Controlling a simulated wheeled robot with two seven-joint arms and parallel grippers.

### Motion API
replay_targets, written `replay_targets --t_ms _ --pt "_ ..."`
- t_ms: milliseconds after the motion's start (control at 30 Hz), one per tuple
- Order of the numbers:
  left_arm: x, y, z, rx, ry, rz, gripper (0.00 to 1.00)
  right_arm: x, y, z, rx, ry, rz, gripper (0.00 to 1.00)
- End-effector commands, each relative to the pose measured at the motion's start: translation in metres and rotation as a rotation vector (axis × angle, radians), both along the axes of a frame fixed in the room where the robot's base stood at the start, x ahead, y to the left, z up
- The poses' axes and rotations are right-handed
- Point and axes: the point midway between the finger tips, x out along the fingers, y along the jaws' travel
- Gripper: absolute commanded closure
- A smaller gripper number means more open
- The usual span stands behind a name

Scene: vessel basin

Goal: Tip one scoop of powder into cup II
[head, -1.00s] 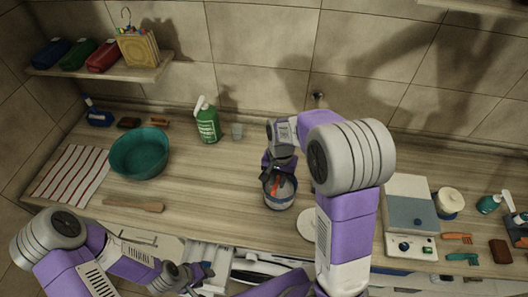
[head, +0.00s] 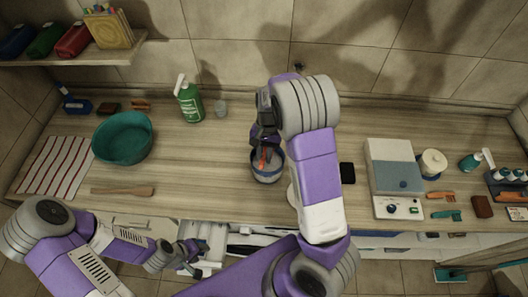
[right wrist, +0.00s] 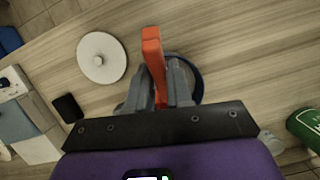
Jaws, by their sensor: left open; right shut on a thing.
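My right gripper (head: 264,146) is shut on the orange handle of a scoop (right wrist: 154,52), over a tub with a blue rim (head: 268,177). The scoop's lower end is hidden, and I cannot tell whether it carries powder. The tub's rim also shows behind the fingers in the right wrist view (right wrist: 198,82). My left gripper (head: 191,256) is open and empty, low in front of the counter by an open drawer. A small clear cup (head: 221,108) stands beside the green bottle. No mark II is readable on any cup.
A white round lid (right wrist: 101,57) lies beside the tub, with a small black item (head: 347,173) further right. A scale-like device (head: 396,180), a lidded jar (head: 432,164) and brushes stand at right. A teal bowl (head: 123,140) and green spray bottle (head: 190,102) stand left. Counter between bowl and tub is mostly clear.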

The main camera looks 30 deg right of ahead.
Motion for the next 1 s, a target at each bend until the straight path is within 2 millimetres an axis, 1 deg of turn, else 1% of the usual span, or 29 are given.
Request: replay_targets --t_ms 233,400,800,833,1000 --pt "0.0 0.0 0.0 0.0 0.0 0.0 0.53 -0.001 0.001 -0.02 -0.003 0.0 0.001 1.0" --pt "0.0 0.0 -0.015 0.0 0.0 0.0 0.53 -0.001 0.001 -0.037 -0.002 -0.002 0.001 1.0" --pt "0.0 0.0 -0.042 0.0 0.0 0.0 0.53 -0.001 0.001 -0.068 -0.003 -0.003 0.001 1.0" --pt "0.0 0.0 -0.034 0.0 0.001 0.0 0.53 -0.001 0.001 -0.06 -0.002 -0.003 0.001 1.0" --pt "0.0 0.0 -0.019 0.0 0.0 0.0 0.53 -0.001 0.0 -0.043 -0.003 -0.004 0.001 1.0"
